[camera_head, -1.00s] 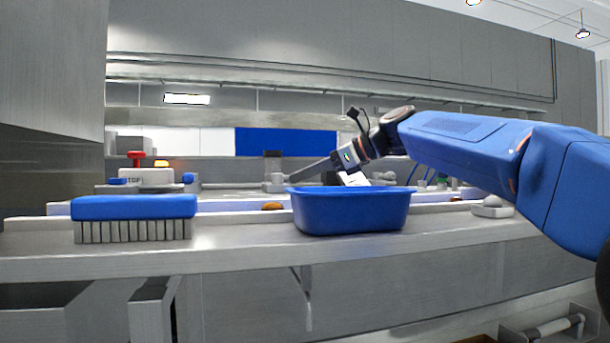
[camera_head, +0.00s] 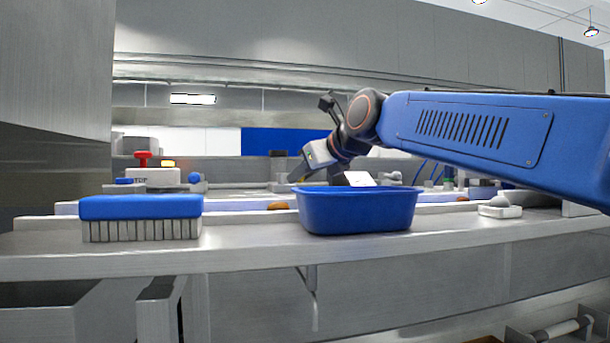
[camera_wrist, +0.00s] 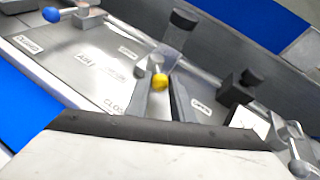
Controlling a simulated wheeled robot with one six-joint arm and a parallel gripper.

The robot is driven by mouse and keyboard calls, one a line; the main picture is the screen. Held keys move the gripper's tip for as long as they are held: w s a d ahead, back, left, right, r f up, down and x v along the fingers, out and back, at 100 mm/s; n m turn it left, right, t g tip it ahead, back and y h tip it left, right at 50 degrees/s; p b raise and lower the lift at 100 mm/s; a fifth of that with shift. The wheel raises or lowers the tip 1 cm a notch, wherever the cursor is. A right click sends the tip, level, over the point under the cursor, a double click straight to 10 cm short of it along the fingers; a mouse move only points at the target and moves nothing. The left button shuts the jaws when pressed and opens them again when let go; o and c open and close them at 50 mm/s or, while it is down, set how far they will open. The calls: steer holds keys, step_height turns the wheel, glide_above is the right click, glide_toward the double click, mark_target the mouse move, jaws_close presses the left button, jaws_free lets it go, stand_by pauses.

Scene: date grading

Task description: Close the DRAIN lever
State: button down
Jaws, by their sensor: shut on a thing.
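In the wrist view, my gripper (camera_wrist: 161,96) is shut on a yellow knob (camera_wrist: 160,82) that sits between its fingertips. The lever under the knob is mostly hidden by the fingers. A label partly reading "CLOS" (camera_wrist: 115,104) lies left of the fingers, and another small label (camera_wrist: 201,106) lies to their right. I cannot read the word DRAIN on any label. In the head view, my gripper (camera_head: 302,172) points down and left at the back of the bench, behind the blue tub; its fingertips are too small there to make out.
A blue-knobbed lever (camera_wrist: 51,15) is at the wrist view's upper left; a grey ball-ended lever (camera_wrist: 295,130) is at its right. A blue tub (camera_head: 358,211), a blue brush (camera_head: 141,207) and a red stop button (camera_head: 142,156) show in the head view. Bare worktop lies between brush and tub.

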steer(key=shift+s+a+m+t+h, duration=0.2)
steer(key=shift+s+m+t+h, duration=0.1)
steer(key=shift+m+h, duration=0.2)
stand_by(0.4)
steer(key=c, duration=1.5)
jaws_free()
steer(key=shift+c, duration=0.2)
steer(key=v, duration=1.7)
steer(key=shift+s+r, duration=0.1)
